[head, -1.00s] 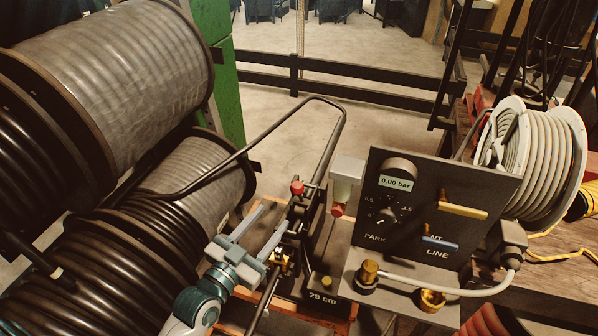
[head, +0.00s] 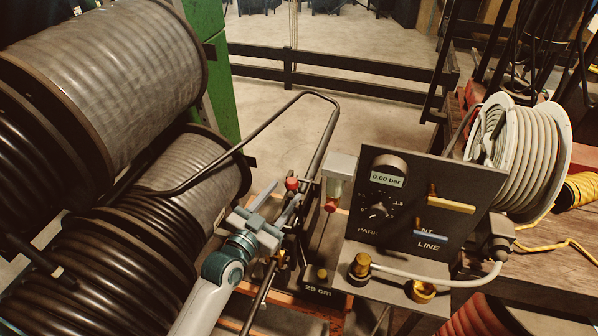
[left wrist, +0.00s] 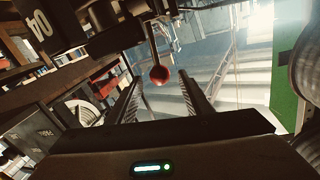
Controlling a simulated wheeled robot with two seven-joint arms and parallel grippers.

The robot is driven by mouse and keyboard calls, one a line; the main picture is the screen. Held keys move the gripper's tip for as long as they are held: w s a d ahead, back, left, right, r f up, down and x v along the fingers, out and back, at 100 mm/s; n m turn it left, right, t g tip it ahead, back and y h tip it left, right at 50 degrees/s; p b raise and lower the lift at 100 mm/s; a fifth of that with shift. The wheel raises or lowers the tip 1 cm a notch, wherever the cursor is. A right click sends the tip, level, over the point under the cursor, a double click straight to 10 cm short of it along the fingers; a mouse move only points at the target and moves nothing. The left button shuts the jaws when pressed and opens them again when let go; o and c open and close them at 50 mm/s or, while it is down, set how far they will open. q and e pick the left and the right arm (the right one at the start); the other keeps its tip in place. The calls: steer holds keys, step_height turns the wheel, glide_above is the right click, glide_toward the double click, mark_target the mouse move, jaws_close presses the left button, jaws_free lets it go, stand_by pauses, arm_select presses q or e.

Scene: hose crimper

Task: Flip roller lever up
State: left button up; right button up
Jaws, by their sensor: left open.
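The roller lever, a thin rod with a red ball knob (head: 291,183), stands on the dark hose crimper mechanism in the middle of the head view. Its red ball (left wrist: 159,75) also shows in the left wrist view, in line with the gap between my fingers. My left gripper (head: 278,204) is open and empty, just below and left of the knob in the head view. In the left wrist view its two fingers (left wrist: 163,98) lie either side of the ball's line; I cannot tell whether they touch the lever. My right gripper is not in view.
A dark control panel (head: 400,225) with a 0.00 bar display, yellow and blue levers stands right of the crimper. Large hose reels (head: 150,70) fill the left.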

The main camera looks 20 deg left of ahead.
arm_select(q)
steer(key=p+x, duration=0.1)
steer(key=x, duration=0.8)
steer(key=shift+p, duration=0.35)
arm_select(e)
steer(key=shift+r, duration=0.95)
arm_select(q)
steer(key=shift+d, duration=0.1)
steer(key=shift+c, duration=0.7)
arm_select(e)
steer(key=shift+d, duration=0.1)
arm_select(q)
jaws_close()
steer(key=shift+w+r, duration=0.1)
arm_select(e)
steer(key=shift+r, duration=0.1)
